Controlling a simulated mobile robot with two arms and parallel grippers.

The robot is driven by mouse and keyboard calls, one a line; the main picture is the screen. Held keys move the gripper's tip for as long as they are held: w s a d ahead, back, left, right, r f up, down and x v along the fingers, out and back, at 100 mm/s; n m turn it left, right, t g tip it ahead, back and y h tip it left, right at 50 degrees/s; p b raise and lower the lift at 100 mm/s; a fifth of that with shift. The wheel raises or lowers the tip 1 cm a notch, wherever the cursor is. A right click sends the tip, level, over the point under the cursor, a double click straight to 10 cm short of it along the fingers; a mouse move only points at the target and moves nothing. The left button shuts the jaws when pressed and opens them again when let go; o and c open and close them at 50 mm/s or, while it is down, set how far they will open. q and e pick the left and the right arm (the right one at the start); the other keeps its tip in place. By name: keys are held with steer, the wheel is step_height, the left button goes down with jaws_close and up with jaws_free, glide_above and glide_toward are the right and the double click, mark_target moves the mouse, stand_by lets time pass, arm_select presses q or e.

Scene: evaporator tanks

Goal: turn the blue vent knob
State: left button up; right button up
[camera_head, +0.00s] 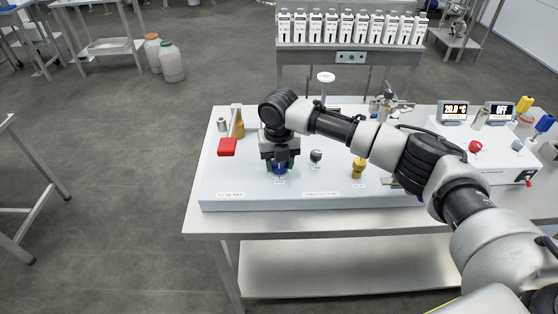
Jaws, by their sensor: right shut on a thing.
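The blue vent knob (279,169) is on the white panel (240,185) on the steel table, and only its lower front shows. My right arm reaches in from the right, and my right gripper (280,164) points down over the knob. Its fingers are shut on the knob, one on each side, and they hide most of it. My left gripper is not in view.
A control box with displays (455,111) is at the table's right. Bottles (350,28) line a rack behind.

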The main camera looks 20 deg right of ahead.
steer(key=shift+r+m+p, duration=0.25)
steer(key=shift+m+p, duration=1.45)
steer(key=shift+p, duration=0.15)
steer(key=m+p, duration=0.3)
steer(key=m, duration=0.1)
steer(key=shift+m+p, duration=0.3)
steer(key=m+p, duration=0.3)
steer(key=m, duration=0.1)
steer(key=m+p, duration=0.3)
steer(key=m, duration=0.3)
steer(key=m+p, duration=0.2)
steer(key=m, duration=0.3)
steer(key=shift+p, duration=0.4)
steer(key=m+p, duration=0.1)
steer(key=m, duration=0.3)
steer(key=shift+f, duration=0.1)
steer(key=m, duration=0.3)
steer(key=shift+w+m+p, duration=0.1)
steer(key=shift+m+p, duration=0.2)
steer(key=m, duration=0.5)
